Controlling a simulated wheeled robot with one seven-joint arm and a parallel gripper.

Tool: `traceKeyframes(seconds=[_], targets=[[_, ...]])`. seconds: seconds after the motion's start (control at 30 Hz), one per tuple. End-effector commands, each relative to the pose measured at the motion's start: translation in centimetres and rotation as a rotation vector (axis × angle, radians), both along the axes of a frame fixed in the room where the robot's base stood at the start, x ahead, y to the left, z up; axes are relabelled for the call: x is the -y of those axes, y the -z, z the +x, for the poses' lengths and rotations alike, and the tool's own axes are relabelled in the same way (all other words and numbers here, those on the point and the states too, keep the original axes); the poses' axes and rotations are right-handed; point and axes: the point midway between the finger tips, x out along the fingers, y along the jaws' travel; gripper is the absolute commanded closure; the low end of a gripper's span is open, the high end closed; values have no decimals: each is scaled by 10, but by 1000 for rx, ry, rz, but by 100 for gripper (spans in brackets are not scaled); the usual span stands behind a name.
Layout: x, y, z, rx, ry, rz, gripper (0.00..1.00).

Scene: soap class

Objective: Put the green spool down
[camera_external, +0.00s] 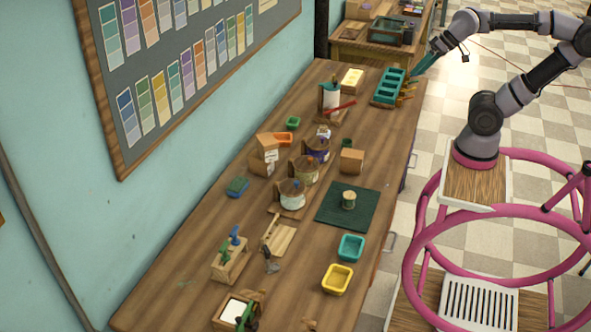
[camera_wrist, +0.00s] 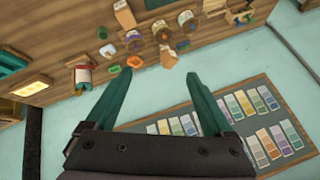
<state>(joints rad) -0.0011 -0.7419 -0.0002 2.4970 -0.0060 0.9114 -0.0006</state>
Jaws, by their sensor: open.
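A small spool (camera_external: 348,199), pale wood with green on it, stands upright on the dark green mat (camera_external: 330,215) in the middle of the wooden table. It is apart from my gripper. My gripper (camera_external: 425,66) is at the far right end of the table, near the teal compartment tray. In the wrist view my gripper (camera_wrist: 148,84) shows two teal fingers spread wide with nothing between them. I cannot make out the spool in the wrist view.
A teal bin (camera_external: 351,248) and a yellow bin (camera_external: 337,279) sit in front. The teal tray (camera_external: 388,87) is at the far end. A wall with a swatch board (camera_external: 185,70) borders the left.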

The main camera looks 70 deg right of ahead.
Motion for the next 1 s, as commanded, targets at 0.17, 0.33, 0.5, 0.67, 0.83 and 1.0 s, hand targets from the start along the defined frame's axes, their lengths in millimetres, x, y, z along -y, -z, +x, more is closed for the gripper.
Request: traceKeyframes(seconds=[0.17,0.33,0.5,0.67,0.83,1.0], targets=[[0,23,32,-31,-57,-82,13],[-6,69,82,-62,-182,-214,13],[-23,124,123,-79,-341,-324,13],[-47,185,150,-89,-512,-397,13],[-80,255,162,-87,-707,-435,13],[-114,323,156,-74,-893,-434,13]])
